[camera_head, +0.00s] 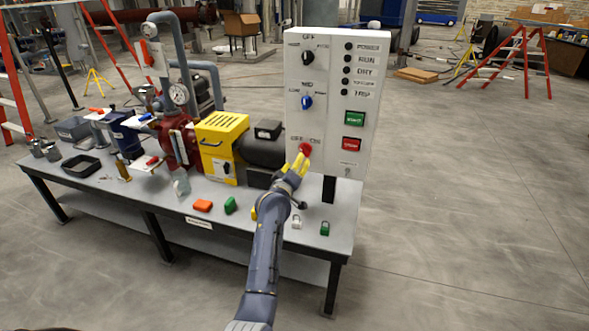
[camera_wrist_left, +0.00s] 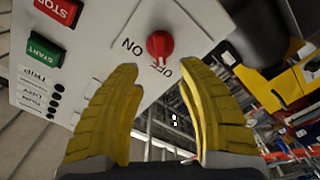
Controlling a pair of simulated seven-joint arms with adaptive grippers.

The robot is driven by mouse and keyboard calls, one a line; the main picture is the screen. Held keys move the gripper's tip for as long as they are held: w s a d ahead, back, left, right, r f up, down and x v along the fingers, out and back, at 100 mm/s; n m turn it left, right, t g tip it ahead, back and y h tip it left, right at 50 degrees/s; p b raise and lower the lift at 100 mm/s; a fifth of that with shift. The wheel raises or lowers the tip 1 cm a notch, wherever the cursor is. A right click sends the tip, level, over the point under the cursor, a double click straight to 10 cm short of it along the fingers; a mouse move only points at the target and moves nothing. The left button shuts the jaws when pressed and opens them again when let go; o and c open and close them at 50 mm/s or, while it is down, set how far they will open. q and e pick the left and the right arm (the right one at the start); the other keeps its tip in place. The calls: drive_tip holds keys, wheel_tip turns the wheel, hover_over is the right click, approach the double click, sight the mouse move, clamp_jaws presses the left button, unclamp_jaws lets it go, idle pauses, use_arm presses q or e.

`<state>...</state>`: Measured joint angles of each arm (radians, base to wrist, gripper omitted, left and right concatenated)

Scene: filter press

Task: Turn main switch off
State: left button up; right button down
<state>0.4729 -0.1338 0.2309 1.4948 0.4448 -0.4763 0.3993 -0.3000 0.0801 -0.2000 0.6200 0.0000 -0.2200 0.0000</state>
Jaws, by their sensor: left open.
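The red main switch knob (camera_head: 305,149) sits low on the left side of the white control panel (camera_head: 317,122). In the left wrist view the knob (camera_wrist_left: 160,43) has ON and OFF printed beside it. I cannot tell for certain which mark it points at. My left gripper (camera_head: 297,163) is just in front of the knob in the head view. In the left wrist view its yellow fingers (camera_wrist_left: 158,68) are spread apart and empty, with the knob just beyond the tips, near the gap between them. My right gripper is not in view.
The panel also carries a black knob (camera_head: 308,58), a blue knob (camera_head: 307,101), a green START button (camera_head: 354,119) and a red STOP button (camera_head: 352,145). A yellow box (camera_head: 222,140) stands left of the arm. Small padlocks (camera_head: 325,229) lie on the grey bench (camera_head: 270,240).

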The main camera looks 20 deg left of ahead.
use_arm(q)
drive_tip(key=shift+s, duration=1.2)
